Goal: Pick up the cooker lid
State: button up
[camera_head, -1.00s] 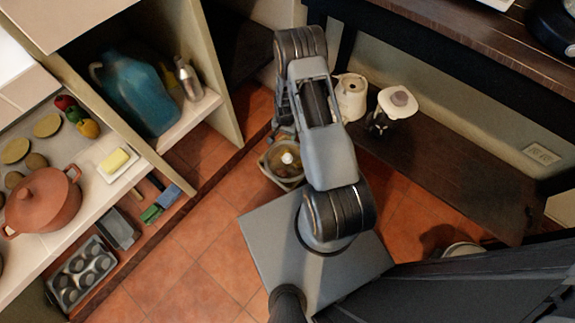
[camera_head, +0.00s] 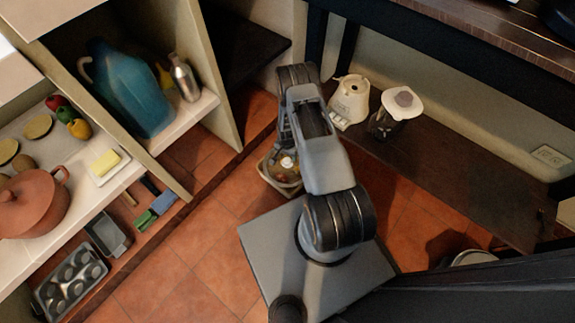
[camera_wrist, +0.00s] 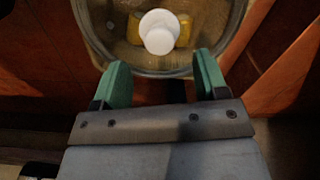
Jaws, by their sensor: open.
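The cooker lid (camera_wrist: 110,48) is round and clear, with a white knob (camera_wrist: 160,32), at the top of the wrist view. In the head view the lid (camera_head: 274,172) is low, near the floor, on a pale container, and my arm partly covers it. My gripper (camera_wrist: 162,78) is open, with two green fingertips apart and nothing between them. The fingertips are at the lid's near rim in the wrist view, with the knob ahead of them. I cannot tell whether they touch it.
A blue jug (camera_head: 133,92) and a red-brown pot (camera_head: 32,204) stand on the left shelves. Open tiled floor (camera_head: 175,262) lies at lower left.

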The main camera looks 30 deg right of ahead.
aim_at(287, 160)
notch_tip(287, 160, down, 5)
jog(key=shift+r+b, duration=0.2)
jog(key=shift+b, duration=0.8)
jog(key=shift+c, duration=0.2)
grip_shut()
jog(key=shift+r, duration=0.1)
